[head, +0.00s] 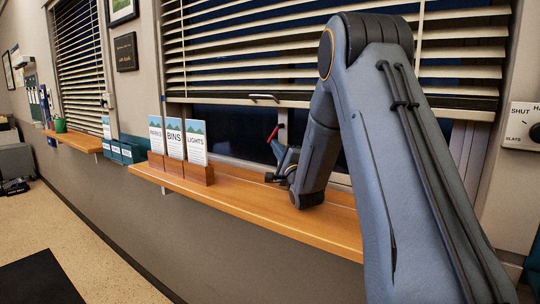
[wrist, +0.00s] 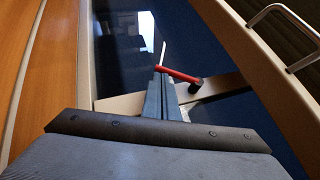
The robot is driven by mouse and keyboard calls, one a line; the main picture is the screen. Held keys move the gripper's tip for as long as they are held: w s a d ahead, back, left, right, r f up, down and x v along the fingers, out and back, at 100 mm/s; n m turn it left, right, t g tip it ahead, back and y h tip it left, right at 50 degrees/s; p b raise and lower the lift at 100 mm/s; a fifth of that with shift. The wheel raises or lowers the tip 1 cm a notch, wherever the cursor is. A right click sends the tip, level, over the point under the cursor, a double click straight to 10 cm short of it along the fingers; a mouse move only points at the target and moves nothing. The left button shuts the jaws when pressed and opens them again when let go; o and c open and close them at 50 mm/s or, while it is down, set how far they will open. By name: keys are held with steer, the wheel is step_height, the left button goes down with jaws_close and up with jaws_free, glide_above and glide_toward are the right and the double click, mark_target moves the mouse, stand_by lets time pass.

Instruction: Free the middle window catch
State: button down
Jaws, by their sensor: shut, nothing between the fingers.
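The window catch is a red lever with a dark pivot on the window frame. It shows in the wrist view (wrist: 180,74), running from its free end at the left, near my fingertips, to the pivot at the right. In the head view the catch (head: 272,134) is a small tilted red bar below the blind, left of my arm. My gripper (wrist: 161,80) is shut and empty, with its tips at the lever's free end. I cannot tell whether they touch it. In the head view my gripper (head: 279,155) is small and partly hidden by my arm.
A wooden sill (head: 245,195) runs below the window. A wooden holder (head: 181,172) with several cards, one marked BINS, stands on it, left of my gripper. A slatted blind (head: 240,50) hangs above. A metal handle (wrist: 285,30) is at the upper right of the wrist view.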

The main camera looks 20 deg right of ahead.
steer(key=shift+w+a+r+b, duration=0.25)
steer(key=shift+w+a+b, duration=0.3)
steer(key=shift+w, duration=0.2)
steer(key=shift+w+a+r+b, duration=0.25)
steer(key=shift+w+a+b, duration=0.25)
steer(key=shift+w, duration=0.2)
steer(key=shift+w+a+r, duration=0.1)
steer(key=shift+w, duration=0.05)
steer(key=b, duration=0.2)
glide_toward(268, 142)
steer(key=s+r, duration=0.2)
steer(key=s, duration=0.6)
steer(key=shift+a, duration=0.25)
steer(key=shift+r, duration=0.1)
